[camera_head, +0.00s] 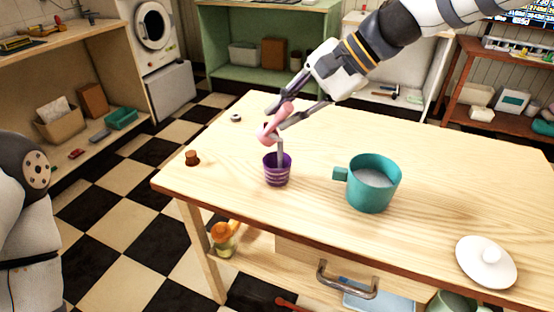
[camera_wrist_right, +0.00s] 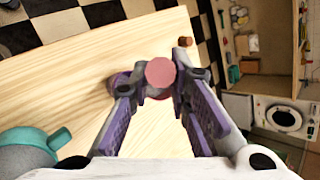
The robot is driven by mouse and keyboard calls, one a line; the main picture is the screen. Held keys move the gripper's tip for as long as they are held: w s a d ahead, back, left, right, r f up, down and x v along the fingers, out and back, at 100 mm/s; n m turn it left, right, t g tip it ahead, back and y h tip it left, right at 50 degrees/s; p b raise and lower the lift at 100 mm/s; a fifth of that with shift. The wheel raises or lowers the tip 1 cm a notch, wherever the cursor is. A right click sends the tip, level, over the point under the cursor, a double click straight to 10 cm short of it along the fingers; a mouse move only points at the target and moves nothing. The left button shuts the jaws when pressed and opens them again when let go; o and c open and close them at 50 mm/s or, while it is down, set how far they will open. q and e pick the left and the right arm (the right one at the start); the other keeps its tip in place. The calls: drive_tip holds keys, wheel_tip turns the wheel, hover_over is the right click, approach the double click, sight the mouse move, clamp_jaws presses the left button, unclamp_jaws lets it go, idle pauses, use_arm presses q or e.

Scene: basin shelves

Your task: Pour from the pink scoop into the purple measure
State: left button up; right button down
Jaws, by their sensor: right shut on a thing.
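My right gripper (camera_head: 280,117) is shut on the pink scoop (camera_head: 271,132), above the table. The scoop is tilted with its bowl end low, and a grey stream runs from it down into the purple measure (camera_head: 277,175). The measure stands upright on the wooden table, directly below the scoop and apart from it. Its contents are hard to make out. In the right wrist view, the round pink end of the scoop (camera_wrist_right: 160,72) shows between my fingers. Part of my left arm shows at the left edge of the head view, but its gripper does not.
A teal pot (camera_head: 367,188) with grey contents stands right of the measure. A white lid (camera_head: 486,262) lies at the table's front right. A small brown cork (camera_head: 192,158) and a small ring (camera_head: 236,118) lie on the left. The table's right middle is clear.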

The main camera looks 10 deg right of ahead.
drive_tip(key=shift+s+d+f+y, duration=0.1)
drive_tip(key=shift+d+y, duration=0.2)
drive_tip(key=shift+y, duration=0.1)
idle(0.8)
drive_tip(key=a+h, duration=0.1)
drive_tip(key=w+a+h, duration=0.1)
drive_tip(key=h, duration=0.1)
drive_tip(key=shift+a+r+g, duration=0.2)
drive_tip(key=shift+a+g, duration=0.1)
drive_tip(key=shift+a, duration=0.3)
drive_tip(key=shift+a+h, duration=0.1)
drive_tip(key=shift+h, duration=0.4)
drive_tip(key=a+h, duration=0.1)
drive_tip(key=w+a+f+g+h, duration=0.1)
drive_tip(key=a+h, duration=0.1)
drive_tip(key=a+g+h, duration=0.1)
drive_tip(key=a+h, duration=0.1)
drive_tip(key=shift+w+f, duration=0.25)
drive_tip(key=shift+f, duration=0.05)
